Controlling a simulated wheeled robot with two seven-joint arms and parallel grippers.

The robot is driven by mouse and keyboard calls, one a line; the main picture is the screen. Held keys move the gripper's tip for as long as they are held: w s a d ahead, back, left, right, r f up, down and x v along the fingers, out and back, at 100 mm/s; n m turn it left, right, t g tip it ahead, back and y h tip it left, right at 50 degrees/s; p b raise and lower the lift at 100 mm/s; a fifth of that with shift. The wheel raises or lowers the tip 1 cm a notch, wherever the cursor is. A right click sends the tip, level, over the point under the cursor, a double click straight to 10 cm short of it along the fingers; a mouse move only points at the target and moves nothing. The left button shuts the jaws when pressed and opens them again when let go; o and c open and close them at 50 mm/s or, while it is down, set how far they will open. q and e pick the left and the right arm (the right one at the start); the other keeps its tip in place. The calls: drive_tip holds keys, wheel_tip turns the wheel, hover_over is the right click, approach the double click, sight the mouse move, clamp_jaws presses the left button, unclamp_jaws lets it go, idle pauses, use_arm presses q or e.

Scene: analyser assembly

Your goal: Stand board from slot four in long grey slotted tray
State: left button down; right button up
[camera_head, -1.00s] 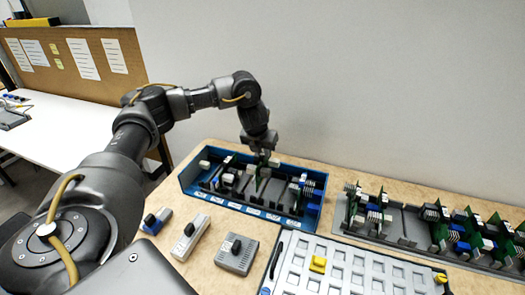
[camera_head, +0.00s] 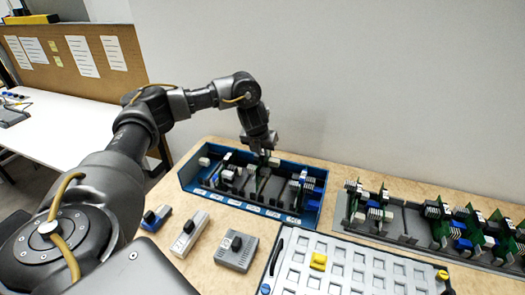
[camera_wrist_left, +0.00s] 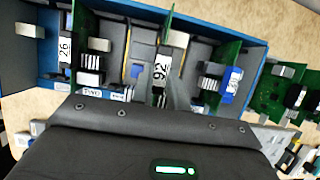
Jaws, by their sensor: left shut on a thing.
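My left gripper (camera_head: 264,154) is over the middle of the blue bin (camera_head: 310,222), pointing down. It is shut on a green board (camera_head: 263,180), which stands upright among the bin's dividers. In the left wrist view the held board appears to be the one with the white label 92 (camera_wrist_left: 160,72); my gripper's body hides its near part. Whether its lower edge is still in the slot cannot be told. The long grey slotted tray (camera_head: 390,232) lies at the right, with several green boards standing in it and a bare stretch between them. My right gripper is not in view.
Other boards stand in the bin beside the held one, including one labelled 26 (camera_wrist_left: 65,52). A wall rises behind the table.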

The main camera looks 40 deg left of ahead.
use_arm(q)
drive_tip(key=shift+f+b, duration=1.65)
drive_tip(key=shift+f, duration=0.95)
idle(1.0)
drive_tip(key=c, duration=1.3)
unclamp_jaws()
drive_tip(key=shift+o, duration=0.7)
drive_tip(key=shift+r+p, duration=2.05)
drive_tip(key=shift+p, duration=0.1)
